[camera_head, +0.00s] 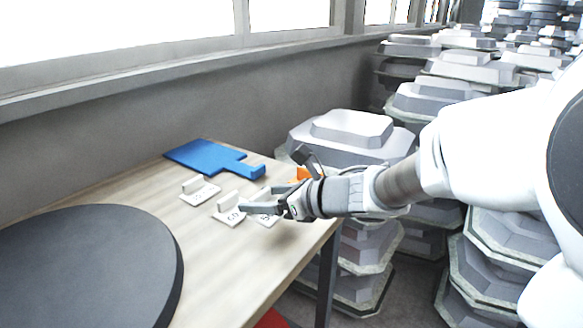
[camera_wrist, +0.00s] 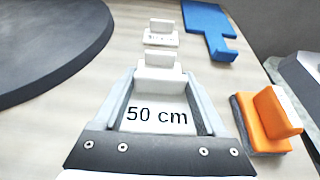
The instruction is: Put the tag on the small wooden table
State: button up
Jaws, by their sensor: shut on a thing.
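A white tag marked "50 cm" (camera_wrist: 157,116) sits between the fingers of my gripper (camera_wrist: 160,82) in the wrist view. My gripper (camera_head: 254,205) is shut on it, low over the front right part of a wooden-topped table (camera_head: 225,262). In the head view the fingers partly cover this tag (camera_head: 266,220). I cannot tell whether it touches the tabletop. A second white tag (camera_head: 229,215) with an upright tab stands just left of it. A third similar tag (camera_head: 199,193) lies farther back; it also shows in the wrist view (camera_wrist: 160,39).
A large dark round disc (camera_head: 90,265) covers the table's left part. A blue flat piece (camera_head: 205,156) lies at the back. An orange block (camera_wrist: 274,116) with a dark grey base is right of my gripper. Stacked grey moulds (camera_head: 345,140) crowd the right side beyond the table.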

jog(key=shift+w+a+f, duration=0.2)
jog(key=shift+a+f, duration=0.05)
jog(key=shift+a, duration=0.05)
jog(key=shift+f, duration=0.25)
jog(key=shift+f+b, duration=0.55)
jog(key=shift+f, duration=1.2)
jog(key=shift+f, duration=0.15)
jog(key=o, duration=1.3)
